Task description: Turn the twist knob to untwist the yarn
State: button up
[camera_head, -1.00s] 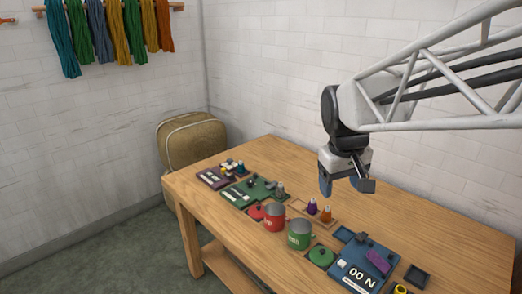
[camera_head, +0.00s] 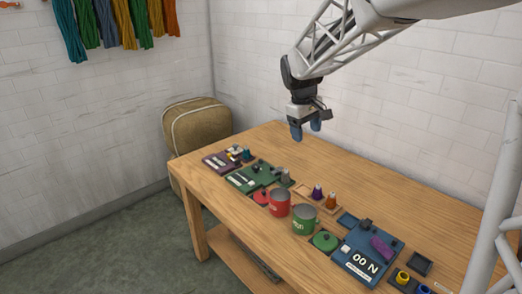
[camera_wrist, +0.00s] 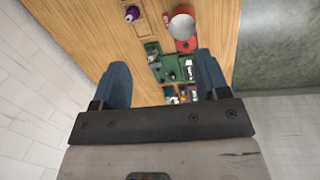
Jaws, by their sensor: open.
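My gripper (camera_head: 306,129) is open and empty, with blue fingers, held well above the far side of the table. Its spread fingers (camera_wrist: 163,78) also show in the wrist view, with boards on the table far below between them. A purple board (camera_head: 222,162) lies at the table's left end, with small knob-like parts on it. A green board (camera_head: 252,177) lies beside it with a grey part (camera_head: 285,178). A blue board (camera_head: 366,252) reading "00 N" lies at the right and carries a purple block (camera_head: 381,248). I cannot tell which part is the twist knob.
The table's back strip (camera_head: 390,202) is bare. A white wall rises behind.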

jog(key=w+a+f+n, duration=0.2)
jog(key=w+a+f, duration=0.2)
jog(key=w, duration=0.5)
jog(key=n+g+h, duration=0.1)
jog(key=n+h, duration=0.2)
jog(key=n, duration=0.3)
send_near(256, 165)
jog(key=shift+s+d+f, duration=0.1)
jog(key=shift+d+f, duration=0.3)
jog(key=shift+f, duration=0.2)
jog(key=shift+x, duration=3.9)
jog(key=shift+s+a, duration=0.15)
jog(key=c, duration=0.9)
